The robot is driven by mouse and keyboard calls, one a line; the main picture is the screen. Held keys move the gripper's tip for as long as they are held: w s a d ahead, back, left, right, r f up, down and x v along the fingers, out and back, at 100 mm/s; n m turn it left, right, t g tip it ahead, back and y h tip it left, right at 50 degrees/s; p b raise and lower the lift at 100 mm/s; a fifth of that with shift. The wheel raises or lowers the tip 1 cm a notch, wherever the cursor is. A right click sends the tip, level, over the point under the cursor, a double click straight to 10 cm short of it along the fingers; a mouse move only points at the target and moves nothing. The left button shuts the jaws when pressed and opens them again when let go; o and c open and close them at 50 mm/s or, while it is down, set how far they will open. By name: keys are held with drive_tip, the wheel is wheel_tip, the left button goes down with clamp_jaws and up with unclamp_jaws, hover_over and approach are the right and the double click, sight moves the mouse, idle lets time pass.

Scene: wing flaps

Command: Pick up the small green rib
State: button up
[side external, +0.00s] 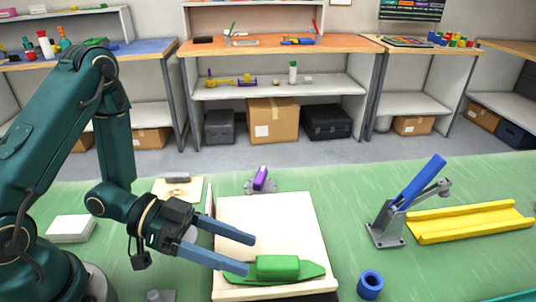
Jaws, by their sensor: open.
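The small green rib (277,267) is a green block sitting on a flat, darker green pointed piece (311,271) near the front of a cream board (267,215). My gripper (250,254) is open, with two long blue-grey fingers pointing right. The fingertips are at the left of the green block, one farther back and one nearer the front. The front fingertip overlaps the left part of the flat green piece in the picture. I cannot tell whether it touches. Nothing is between the fingers.
Right of the board stand a blue lever on a grey bracket (387,235), a yellow channel (470,221) and a blue ring (370,284). Behind the board is a purple part on a grey base (261,180). Green table is clear between board and bracket.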

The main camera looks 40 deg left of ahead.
sight(265, 258)
drive_tip(key=shift+x, duration=2.55)
drive_tip(key=shift+a+f, duration=0.1)
drive_tip(key=shift+f, duration=0.05)
clamp_jaws()
